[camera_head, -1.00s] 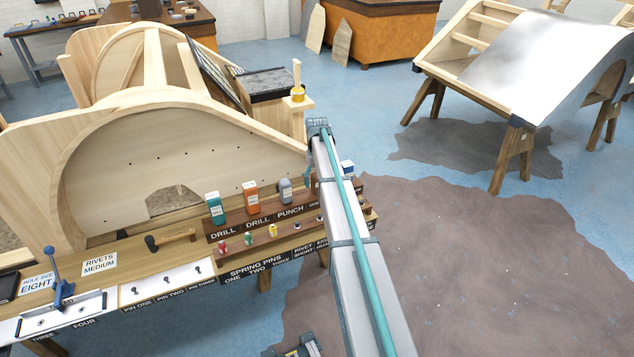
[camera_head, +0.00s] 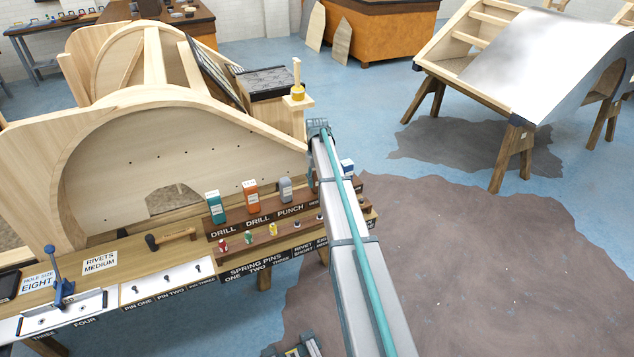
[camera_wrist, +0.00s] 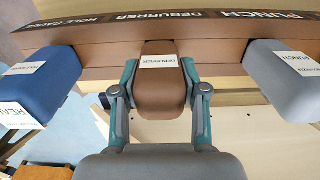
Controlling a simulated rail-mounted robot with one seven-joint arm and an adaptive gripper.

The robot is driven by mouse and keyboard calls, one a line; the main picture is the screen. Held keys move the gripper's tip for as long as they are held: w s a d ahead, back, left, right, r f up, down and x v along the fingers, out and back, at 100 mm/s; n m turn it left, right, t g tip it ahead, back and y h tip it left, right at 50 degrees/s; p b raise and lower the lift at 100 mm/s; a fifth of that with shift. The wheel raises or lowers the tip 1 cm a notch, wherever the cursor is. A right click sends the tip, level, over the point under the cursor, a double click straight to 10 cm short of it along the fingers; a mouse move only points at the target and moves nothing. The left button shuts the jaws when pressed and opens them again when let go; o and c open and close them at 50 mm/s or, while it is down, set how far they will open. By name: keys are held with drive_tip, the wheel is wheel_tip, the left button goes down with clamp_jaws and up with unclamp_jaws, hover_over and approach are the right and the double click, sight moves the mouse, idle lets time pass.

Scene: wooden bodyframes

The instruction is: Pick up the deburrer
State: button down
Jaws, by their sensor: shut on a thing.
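The deburrer (camera_wrist: 160,92) is a brown rounded block with a white label reading "DEBURRER", in the middle of the wrist view. My gripper (camera_wrist: 160,97) has one teal finger on each side of it and is shut on it. The deburrer is at the wooden rack (camera_wrist: 110,58), in line with the rack's "DEBURRER" lettering. I cannot tell whether it still touches the rack. In the head view my arm hides the deburrer and the gripper.
A blue block (camera_wrist: 45,85) lies left of the deburrer and a grey punch block (camera_wrist: 285,75) lies right of it, each with a gap. In the head view, teal (camera_head: 214,207), orange (camera_head: 251,196) and grey (camera_head: 286,190) blocks stand on the tool rack (camera_head: 232,224). Open floor (camera_head: 470,270) lies to the right.

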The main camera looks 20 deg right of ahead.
drive_tip(key=shift+r, duration=0.15)
drive_tip(key=shift+r+b, duration=0.65)
drive_tip(key=shift+r, duration=0.25)
drive_tip(key=s+a+r, duration=0.2)
drive_tip(key=s+r, duration=1.1)
drive_tip(key=r, duration=0.4)
drive_tip(key=shift+s+a+p, duration=0.15)
drive_tip(key=shift+s+p, duration=0.2)
